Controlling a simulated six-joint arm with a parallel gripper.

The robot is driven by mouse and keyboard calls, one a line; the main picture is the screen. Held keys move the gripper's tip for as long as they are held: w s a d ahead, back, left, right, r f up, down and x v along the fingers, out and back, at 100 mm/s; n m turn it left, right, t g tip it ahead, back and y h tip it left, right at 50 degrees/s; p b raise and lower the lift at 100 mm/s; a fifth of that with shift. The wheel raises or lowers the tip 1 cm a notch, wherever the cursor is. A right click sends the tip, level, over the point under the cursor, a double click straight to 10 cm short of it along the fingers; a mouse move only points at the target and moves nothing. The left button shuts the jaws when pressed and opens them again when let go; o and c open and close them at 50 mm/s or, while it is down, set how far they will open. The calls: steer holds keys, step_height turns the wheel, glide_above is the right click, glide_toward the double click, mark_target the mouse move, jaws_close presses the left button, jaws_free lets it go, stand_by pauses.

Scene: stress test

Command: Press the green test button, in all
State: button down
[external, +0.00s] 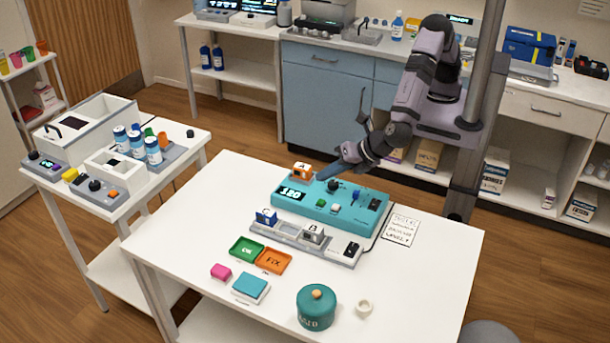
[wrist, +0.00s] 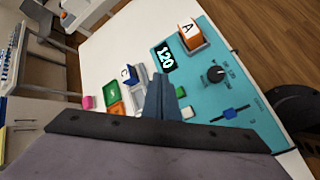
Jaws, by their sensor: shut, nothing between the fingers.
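The teal test unit (external: 345,213) lies on the white table, with a lit display (external: 291,193) that seems to read 120. A small green button (external: 320,203) is on its top face, near a black knob (external: 333,186) and a blue slider (external: 355,195). In the wrist view the green button (wrist: 180,91) shows just right of my fingers, partly hidden by them. My gripper (external: 335,172) is shut and empty above the unit's back edge, apart from the button in the external view. Its fingers also show in the wrist view (wrist: 161,85).
An orange block A (external: 301,170) stands at the unit's back left. In front is a grey rail (external: 285,233) with blue block C (external: 266,216) and grey block B (external: 313,234). Green (external: 246,249) and orange (external: 273,261) trays and a teal pot (external: 316,308) are nearer.

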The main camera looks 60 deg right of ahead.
steer(key=shift+f+b, duration=1.95)
steer(key=shift+f, duration=1)
steer(key=shift+f, duration=0.15)
steer(key=shift+f+b, duration=0.3)
steer(key=shift+b, duration=0.1)
steer(key=shift+f+b, duration=0.45)
stand_by(0.4)
stand_by(0.3)
steer(key=shift+r+p, duration=0.65)
steer(key=shift+r, duration=0.25)
step_height(320, 180, up, 5)
steer(key=p, duration=0.3)
